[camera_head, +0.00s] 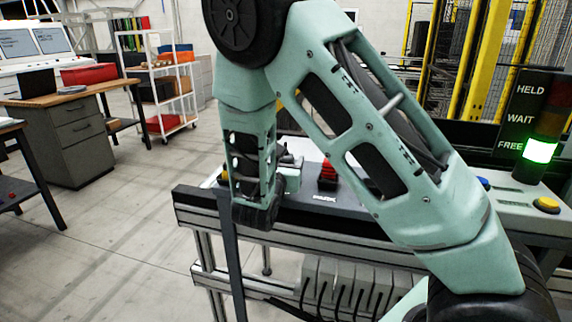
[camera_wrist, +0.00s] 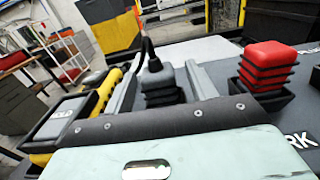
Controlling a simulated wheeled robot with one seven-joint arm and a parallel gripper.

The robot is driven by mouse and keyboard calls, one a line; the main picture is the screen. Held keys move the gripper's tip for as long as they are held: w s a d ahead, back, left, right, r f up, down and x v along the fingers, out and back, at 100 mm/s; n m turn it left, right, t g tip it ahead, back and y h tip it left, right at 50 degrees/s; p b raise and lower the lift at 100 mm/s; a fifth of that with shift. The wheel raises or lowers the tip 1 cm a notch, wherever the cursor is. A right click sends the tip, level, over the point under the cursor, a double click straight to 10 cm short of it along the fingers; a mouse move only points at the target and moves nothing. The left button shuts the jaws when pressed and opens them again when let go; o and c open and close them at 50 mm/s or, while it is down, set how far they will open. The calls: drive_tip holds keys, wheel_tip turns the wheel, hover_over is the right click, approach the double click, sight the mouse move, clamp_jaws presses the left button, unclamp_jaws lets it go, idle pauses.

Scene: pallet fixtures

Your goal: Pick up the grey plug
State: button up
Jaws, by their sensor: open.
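The grey plug (camera_wrist: 160,84) is a dark, ribbed block with a black stem rising from its top, in the middle of the wrist view. My gripper (camera_wrist: 160,72) is open, with one light grey finger on each side of the plug; I cannot tell whether either finger touches it. In the head view my gripper (camera_head: 288,162) is low over the bench top, partly behind my arm. I cannot make out the grey plug clearly there.
A red ribbed plug (camera_wrist: 270,66) sits in a black socket to the right; it also shows in the head view (camera_head: 327,173). Yellow parts (camera_wrist: 105,92) stand left of the gripper. A signal tower (camera_head: 540,150) is lit green at FREE. A yellow button (camera_head: 546,204) is at the right.

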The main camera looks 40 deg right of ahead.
drive_tip(key=shift+w+d, duration=0.1)
drive_tip(key=c, duration=1.1)
